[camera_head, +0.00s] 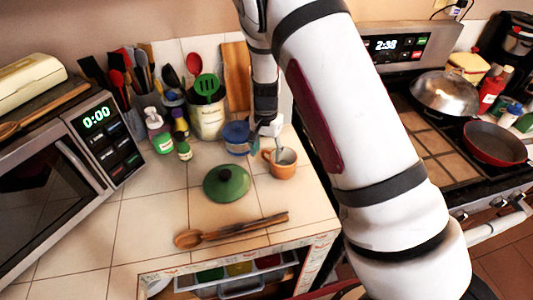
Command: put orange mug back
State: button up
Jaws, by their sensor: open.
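The orange mug (281,168) stands upright on the tiled counter, near its right edge, with its handle toward the left. A light-coloured piece rises at its rim, and I cannot tell whether it is a utensil inside or part of my gripper. My gripper (271,128) points down just above and behind the mug. It is small here and partly hidden by the arm, and its jaws are open.
A green lid (226,183) lies left of the mug, and a wooden spoon (230,230) lies in front. Utensil holders (207,118) and bottles (158,131) stand behind. A microwave (75,160) is at left, the stove (440,150) at right. An open drawer (240,284) is below the counter.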

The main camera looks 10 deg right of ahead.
notch_tip(320, 180, up, 9)
jog(key=shift+w+a+r+b, duration=0.1)
jog(key=shift+r+b, duration=0.1)
jog(key=shift+b, duration=0.45)
jog(key=s+d+r+n+t+y, duration=0.1)
jog(key=s+r+n, duration=0.1)
jog(key=s+r, duration=0.55)
jog(key=s+d+r+n+t+y, duration=0.15)
jog(key=s+r, duration=0.35)
jog(key=r, duration=0.5)
jog(key=s+d+r+n+t+h, duration=0.1)
jog(key=s+r+n, duration=0.1)
jog(key=s, duration=0.6)
jog(key=s+d+r+n+t+h, duration=0.1)
jog(key=s+r+n+t, duration=0.1)
jog(key=s, duration=0.6)
jog(key=shift+r+n, duration=0.15)
jog(key=shift+n, duration=0.2)
